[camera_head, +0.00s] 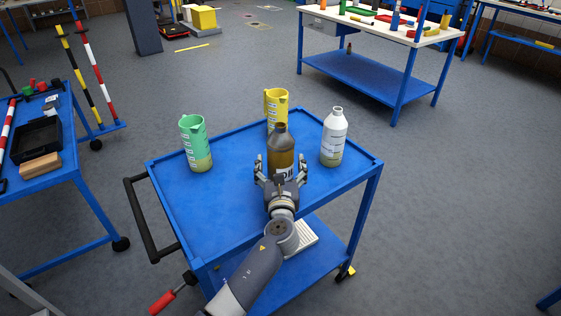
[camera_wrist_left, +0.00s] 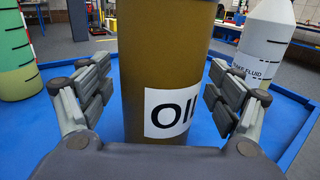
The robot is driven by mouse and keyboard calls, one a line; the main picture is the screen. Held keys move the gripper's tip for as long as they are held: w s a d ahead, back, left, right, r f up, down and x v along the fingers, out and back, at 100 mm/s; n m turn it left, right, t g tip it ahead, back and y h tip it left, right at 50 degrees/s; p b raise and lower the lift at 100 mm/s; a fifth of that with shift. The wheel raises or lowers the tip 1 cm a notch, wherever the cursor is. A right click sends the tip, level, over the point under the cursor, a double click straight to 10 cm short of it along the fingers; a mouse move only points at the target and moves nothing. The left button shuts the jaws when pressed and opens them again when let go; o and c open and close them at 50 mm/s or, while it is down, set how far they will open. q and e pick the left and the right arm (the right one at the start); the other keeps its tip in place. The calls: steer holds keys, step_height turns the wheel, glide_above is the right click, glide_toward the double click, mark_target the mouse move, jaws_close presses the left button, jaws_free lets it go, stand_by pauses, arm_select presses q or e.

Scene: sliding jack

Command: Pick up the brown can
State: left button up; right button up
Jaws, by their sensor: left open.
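The brown can (camera_head: 281,149) is a bottle-like container with a dark neck and a white label. It stands upright on the blue cart (camera_head: 222,206). In the left wrist view the brown can (camera_wrist_left: 165,62) fills the middle, and its label reads "OIL". My left gripper (camera_head: 281,172) is open, with one finger on each side of the can. In the left wrist view the fingers of my left gripper (camera_wrist_left: 163,95) show a gap on both sides of the can. The can's lower front is hidden behind the gripper in the head view. My right gripper is not in view.
On the cart, a green jug (camera_head: 195,145) stands left of the can, a yellow jug (camera_head: 276,108) close behind it, and a white bottle (camera_head: 333,137) to its right. The cart has a raised rim. Another blue cart (camera_head: 62,185) is at left; a table (camera_head: 381,30) stands behind.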

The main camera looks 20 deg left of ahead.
mark_target(281, 153)
arm_select(q)
steer(key=shift+w, duration=0.15)
steer(key=c, duration=1.4)
steer(key=shift+r, duration=0.1)
steer(key=shift+c, duration=1.1)
steer(key=shift+r, duration=0.55)
step_height(281, 153, up, 3)
steer(key=shift+f+p, duration=0.15)
steer(key=shift+p, duration=0.5)
steer(key=d+r+v, duration=0.1)
steer(key=d+v, duration=0.1)
steer(key=v, duration=1.4)
steer(key=shift+w+r+b, duration=0.15)
steer(key=shift+w+b, duration=0.2)
